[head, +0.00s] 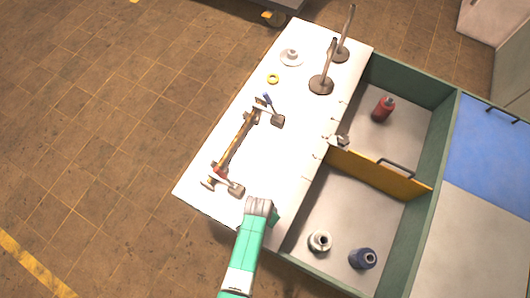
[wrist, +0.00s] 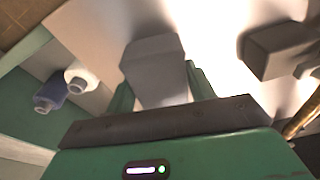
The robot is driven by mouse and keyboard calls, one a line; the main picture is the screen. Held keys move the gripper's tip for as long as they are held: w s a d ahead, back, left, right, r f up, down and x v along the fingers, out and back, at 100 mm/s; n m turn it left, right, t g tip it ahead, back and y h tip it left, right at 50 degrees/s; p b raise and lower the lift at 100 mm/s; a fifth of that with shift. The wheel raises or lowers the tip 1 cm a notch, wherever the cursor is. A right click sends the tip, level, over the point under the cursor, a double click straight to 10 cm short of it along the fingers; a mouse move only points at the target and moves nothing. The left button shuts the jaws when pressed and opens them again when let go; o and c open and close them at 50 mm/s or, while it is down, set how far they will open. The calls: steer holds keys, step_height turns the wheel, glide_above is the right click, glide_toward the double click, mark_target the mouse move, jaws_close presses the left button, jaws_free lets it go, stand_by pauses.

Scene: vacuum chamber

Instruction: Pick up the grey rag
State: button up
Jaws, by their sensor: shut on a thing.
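The grey rag (wrist: 155,68) shows in the wrist view as a pale grey, block-like shape between the two green fingers of my gripper (wrist: 160,88). My gripper is shut on it. In the head view the grey rag (head: 259,206) is at the end of my green arm, over the near end of the white worktop (head: 262,160). My gripper (head: 262,214) is partly hidden there by the arm and the rag. I cannot tell whether the rag touches the worktop.
A yellow ring (head: 273,78), white flanged part (head: 291,58) and two rod stands (head: 321,85) stand farther back. Right, a green-walled bin (head: 407,212) holds a white bottle (head: 319,241), blue bottle (head: 364,258) and red bottle (head: 383,109).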

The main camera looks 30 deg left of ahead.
step_height(320, 180, up, 3)
steer(key=shift+r+p, duration=0.1)
steer(key=shift+p, duration=0.5)
steer(key=s+d+r+p, duration=0.1)
steer(key=s+d+p, duration=0.1)
steer(key=s, duration=1.4)
steer(key=shift+d, duration=0.3)
steer(key=shift+w, duration=0.1)
